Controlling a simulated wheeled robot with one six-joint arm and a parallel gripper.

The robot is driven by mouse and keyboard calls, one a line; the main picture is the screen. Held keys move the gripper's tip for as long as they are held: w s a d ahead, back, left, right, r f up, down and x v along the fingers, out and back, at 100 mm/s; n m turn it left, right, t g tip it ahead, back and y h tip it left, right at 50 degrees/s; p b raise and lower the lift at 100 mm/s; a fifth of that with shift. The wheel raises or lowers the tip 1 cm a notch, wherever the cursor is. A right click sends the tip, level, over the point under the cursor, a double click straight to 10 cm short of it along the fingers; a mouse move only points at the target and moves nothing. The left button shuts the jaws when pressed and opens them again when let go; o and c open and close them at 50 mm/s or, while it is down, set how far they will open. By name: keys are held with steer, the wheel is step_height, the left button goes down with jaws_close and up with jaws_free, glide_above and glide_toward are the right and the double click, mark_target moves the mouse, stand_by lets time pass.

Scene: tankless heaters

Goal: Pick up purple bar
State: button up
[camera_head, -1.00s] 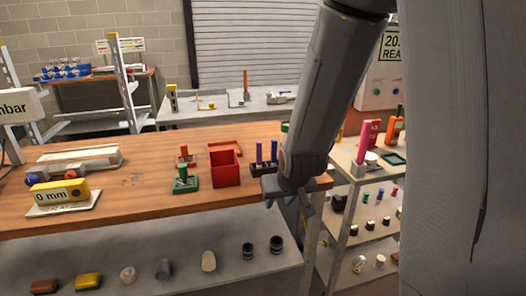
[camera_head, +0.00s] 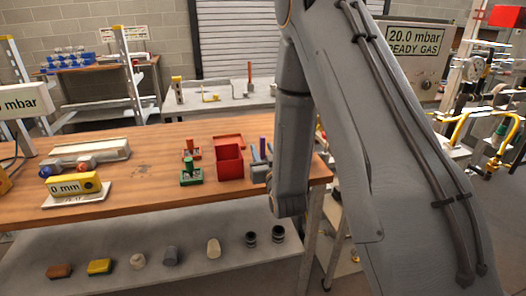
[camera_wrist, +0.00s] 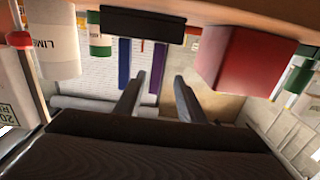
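The purple bar (camera_head: 263,145) stands upright at the right end of the wooden bench, beside the red box. In the upside-down wrist view the purple bar (camera_wrist: 158,66) sticks out of a black holder (camera_wrist: 142,25), with a blue bar (camera_wrist: 124,63) beside it. My gripper (camera_head: 262,153) is open at the holder, its fingers to either side of the purple bar in the head view. In the wrist view my gripper (camera_wrist: 157,88) is lined up with the purple bar, and nothing is held. Contact cannot be told. My gripper hides most of the holder in the head view.
Green and red holders with upright pieces (camera_head: 191,172) stand further left. A yellow gauge (camera_head: 75,186) lies at the bench's left. The bench between is clear. Several small pieces lie on the lower shelf.

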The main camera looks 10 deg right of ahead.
steer(key=w+p, duration=0.1)
steer(key=w, duration=0.4)
steer(key=w+p, duration=0.1)
steer(key=w, duration=0.1)
steer(key=shift+w+d+p, duration=0.25)
steer(key=shift+d+p, duration=0.05)
steer(key=shift+d, duration=0.05)
jaws_close()
